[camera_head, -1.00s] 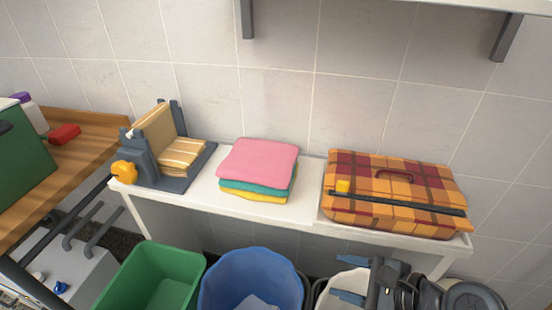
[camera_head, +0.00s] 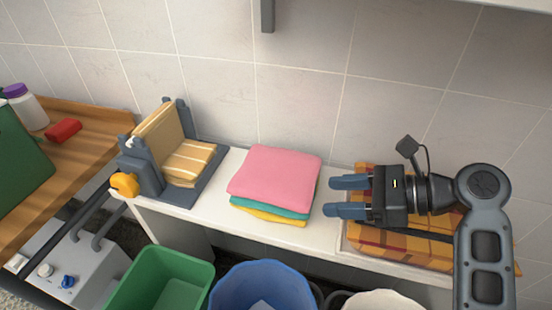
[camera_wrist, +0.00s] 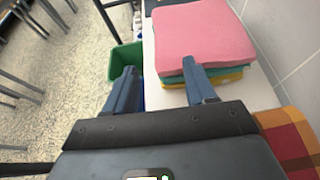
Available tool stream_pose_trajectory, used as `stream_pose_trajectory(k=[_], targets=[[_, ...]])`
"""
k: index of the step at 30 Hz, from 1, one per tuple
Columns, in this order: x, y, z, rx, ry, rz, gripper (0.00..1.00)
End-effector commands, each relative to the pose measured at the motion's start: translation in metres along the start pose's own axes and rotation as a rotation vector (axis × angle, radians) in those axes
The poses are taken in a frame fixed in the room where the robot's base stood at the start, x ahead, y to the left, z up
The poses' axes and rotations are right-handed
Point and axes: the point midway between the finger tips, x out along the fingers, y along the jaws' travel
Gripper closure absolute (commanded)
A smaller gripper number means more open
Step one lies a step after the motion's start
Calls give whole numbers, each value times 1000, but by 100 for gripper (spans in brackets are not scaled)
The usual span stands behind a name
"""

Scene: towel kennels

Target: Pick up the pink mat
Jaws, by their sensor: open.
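The pink mat (camera_head: 274,174) is a folded, soft-looking square on top of a stack on the white shelf. A teal mat (camera_head: 268,208) and a yellow mat (camera_head: 266,217) lie under it. My gripper (camera_head: 331,197) is to the right of the stack in the head view, with its blue fingers pointing left toward it. The fingers are open and empty. In the wrist view the pink mat (camera_wrist: 202,38) fills the upper middle, ahead of my gripper (camera_wrist: 161,80), and the right finger overlaps the stack's near edge in the picture.
An orange plaid case (camera_head: 376,243) lies behind my arm on the white shelf (camera_head: 213,213). A grey rack with tan boards (camera_head: 187,161) stands left of the stack. A green bin (camera_head: 160,279) and a blue bin (camera_head: 262,288) stand below. The tiled wall is behind.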

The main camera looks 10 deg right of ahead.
Motion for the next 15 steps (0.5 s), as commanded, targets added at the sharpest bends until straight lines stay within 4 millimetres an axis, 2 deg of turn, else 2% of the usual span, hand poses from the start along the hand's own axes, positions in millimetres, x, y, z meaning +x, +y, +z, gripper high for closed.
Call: stream_pose_trajectory(k=[5, 12, 15], targets=[[8, 0, 3, 5, -3, 9, 45], [45, 0, 3, 5, -3, 10, 45], [55, 0, 3, 5, -2, 8, 45]])
